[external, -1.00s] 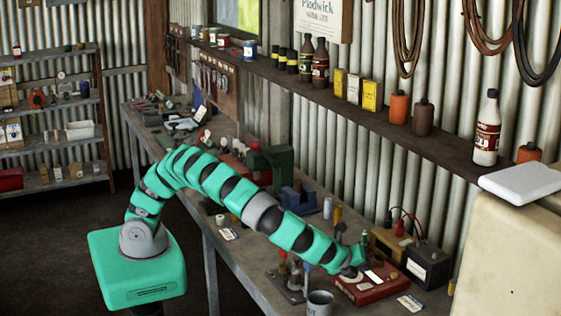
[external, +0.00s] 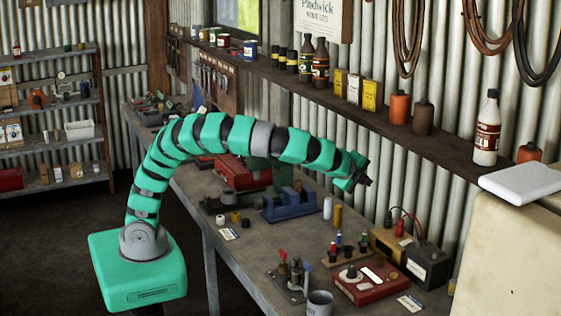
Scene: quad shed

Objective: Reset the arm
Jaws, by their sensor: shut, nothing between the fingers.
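My gripper (external: 366,183) is at the end of my green and grey segmented arm, in the external view. It is raised above the back part of the workbench (external: 262,244), in front of the corrugated wall and below the shelf. It is shut and holds nothing. The arm arches up from its green base and bends downward at the wrist. The gripper is clear of the bench objects, and its fingers look small and dark.
Below stand a red box (external: 371,284), a grey cup (external: 320,303), a dark battery-like box (external: 428,264) and a blue vise-like tool (external: 290,205). The wall shelf (external: 370,112) holds bottles and tins. A cream cabinet (external: 510,250) stands at right.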

